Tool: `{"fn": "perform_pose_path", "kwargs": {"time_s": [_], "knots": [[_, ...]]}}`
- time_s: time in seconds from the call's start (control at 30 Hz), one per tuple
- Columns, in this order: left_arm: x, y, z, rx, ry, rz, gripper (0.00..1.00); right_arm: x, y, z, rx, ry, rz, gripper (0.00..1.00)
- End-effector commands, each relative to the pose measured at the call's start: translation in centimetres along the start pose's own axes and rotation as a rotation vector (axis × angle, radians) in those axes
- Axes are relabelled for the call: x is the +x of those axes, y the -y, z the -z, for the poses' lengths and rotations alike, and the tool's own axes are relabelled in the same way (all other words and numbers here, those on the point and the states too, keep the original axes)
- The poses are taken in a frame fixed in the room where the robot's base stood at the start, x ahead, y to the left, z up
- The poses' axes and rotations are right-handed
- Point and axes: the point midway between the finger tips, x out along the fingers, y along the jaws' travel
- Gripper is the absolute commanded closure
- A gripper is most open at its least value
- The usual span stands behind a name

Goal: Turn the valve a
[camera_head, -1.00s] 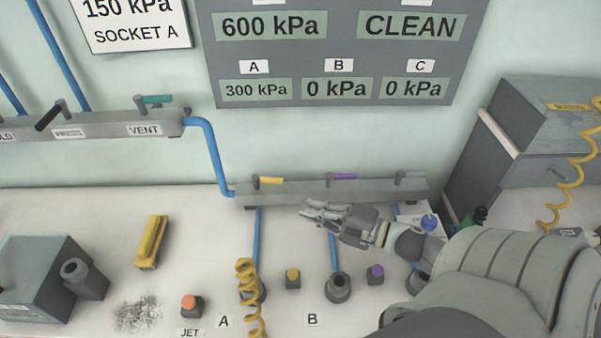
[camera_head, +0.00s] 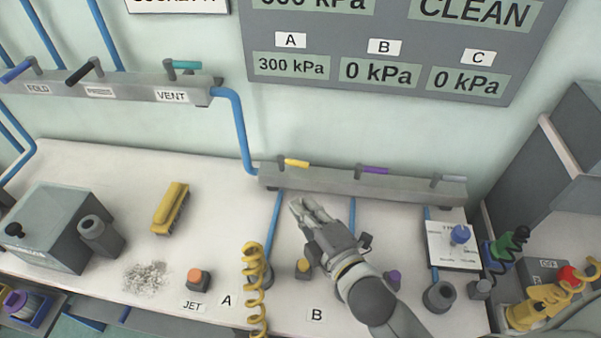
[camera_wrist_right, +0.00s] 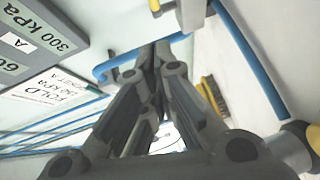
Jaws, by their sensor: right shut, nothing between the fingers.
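Valve A appears to be the yellow-handled lever (camera_head: 296,163) at the left end of the lower grey manifold (camera_head: 400,185). Its handle points right, along the bar. My right gripper (camera_head: 305,207) is shut and empty, below and in front of that lever, with a gap between them. The right wrist view shows the closed fingers (camera_wrist_right: 160,55) and a yellow piece, likely the handle (camera_wrist_right: 154,5), at the top edge. The panel display under label A (camera_head: 292,66) reads 300 kPa. My left gripper is not in view.
A purple lever (camera_head: 373,170) and a grey lever (camera_head: 449,180) share the manifold. A coiled yellow hose (camera_head: 254,285) rises at socket A. A yellow brush (camera_head: 171,208), an orange button (camera_head: 196,278) and a grey box (camera_head: 48,228) stand left. Open table lies between the brush and hose.

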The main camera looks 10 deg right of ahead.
Motion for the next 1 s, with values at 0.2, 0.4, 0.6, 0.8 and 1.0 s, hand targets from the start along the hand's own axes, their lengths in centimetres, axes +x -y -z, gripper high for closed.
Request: {"fn": "perform_pose_path", "kwargs": {"time_s": [0.2, 0.4, 0.6, 0.8, 1.0], "knots": [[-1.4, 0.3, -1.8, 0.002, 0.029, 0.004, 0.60, 4.4, -0.4, 0.0, 0.002, 0.000, -0.003, 1.00], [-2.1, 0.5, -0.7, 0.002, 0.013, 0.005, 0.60, 8.2, -0.3, 0.1, 0.003, -0.001, -0.002, 1.00], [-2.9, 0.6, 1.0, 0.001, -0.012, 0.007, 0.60, 10.0, -0.1, -2.1, 0.000, 0.000, 0.001, 1.00], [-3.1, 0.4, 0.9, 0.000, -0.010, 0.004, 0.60, 10.7, 0.0, -2.8, 0.002, 0.000, 0.000, 1.00], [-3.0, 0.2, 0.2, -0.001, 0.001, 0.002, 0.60, 10.7, 0.0, -2.9, 0.002, 0.000, 0.000, 1.00]]}}
